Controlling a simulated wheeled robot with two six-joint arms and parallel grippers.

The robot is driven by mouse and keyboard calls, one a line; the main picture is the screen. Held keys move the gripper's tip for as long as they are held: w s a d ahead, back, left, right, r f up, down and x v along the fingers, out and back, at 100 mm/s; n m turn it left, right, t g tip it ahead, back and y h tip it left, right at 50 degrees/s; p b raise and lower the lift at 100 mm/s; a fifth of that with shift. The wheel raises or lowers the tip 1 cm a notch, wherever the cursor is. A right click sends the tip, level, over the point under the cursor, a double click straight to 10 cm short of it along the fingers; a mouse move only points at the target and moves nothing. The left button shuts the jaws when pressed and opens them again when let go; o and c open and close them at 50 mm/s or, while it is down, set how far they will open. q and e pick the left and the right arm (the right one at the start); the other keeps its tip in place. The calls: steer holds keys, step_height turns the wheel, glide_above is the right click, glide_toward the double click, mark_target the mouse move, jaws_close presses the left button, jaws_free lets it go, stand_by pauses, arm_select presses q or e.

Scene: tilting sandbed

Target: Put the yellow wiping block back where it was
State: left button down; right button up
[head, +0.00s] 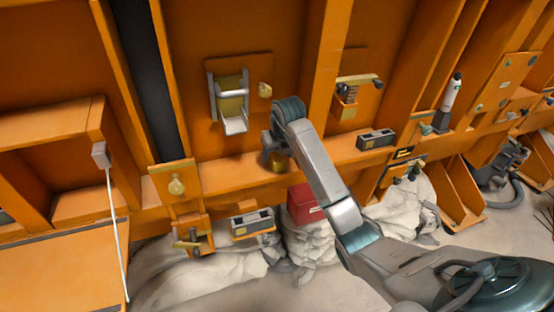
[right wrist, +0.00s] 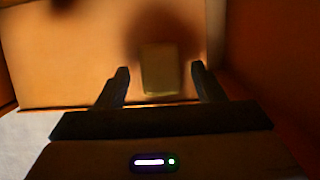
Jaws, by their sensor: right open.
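The yellow wiping block (right wrist: 160,72) shows in the right wrist view as a dull yellow upright rectangle on an orange surface. It lies between the two dark fingers of my right gripper (right wrist: 160,80), with a gap on each side. The right gripper is open and does not hold the block. My left gripper is not in view.
A yellow roll in a metal holder (head: 231,105) is on the orange wall to the left. Grey-black boxes (head: 376,139) (head: 252,222) sit on ledges. An orange post (head: 325,75) rises right of the gripper.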

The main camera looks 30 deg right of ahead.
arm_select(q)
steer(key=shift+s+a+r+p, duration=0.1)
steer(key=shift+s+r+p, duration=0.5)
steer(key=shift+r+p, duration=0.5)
arm_select(e)
steer(key=v, duration=0.9)
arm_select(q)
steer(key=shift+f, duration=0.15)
arm_select(e)
steer(key=shift+s+r, duration=0.1)
steer(key=shift+s, duration=0.05)
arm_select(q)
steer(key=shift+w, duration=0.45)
